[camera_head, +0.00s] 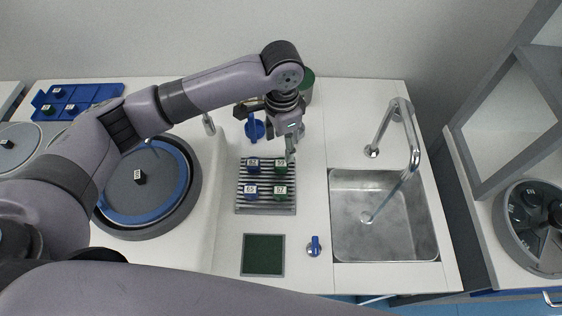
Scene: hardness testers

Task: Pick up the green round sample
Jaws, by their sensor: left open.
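A grey slatted rack (266,209) holds two green samples on its right side, an upper green sample (281,169) and a lower green sample (279,193). Two blue samples, an upper one (253,168) and a lower one (251,195), stand on its left side. Each has a white numbered label on top. The shapes are too small to tell which green one is round. My left gripper (290,153) points down just above the upper green sample, open and holding nothing that I can see. My right gripper is out of view.
A steel sink (385,250) with a tall tap (413,150) lies to the right. A dark green pad (263,240) and a blue-topped knob (315,246) sit in front of the rack. A round blue-rimmed machine (150,217) is left. A blue tray (100,92) stands at back left.

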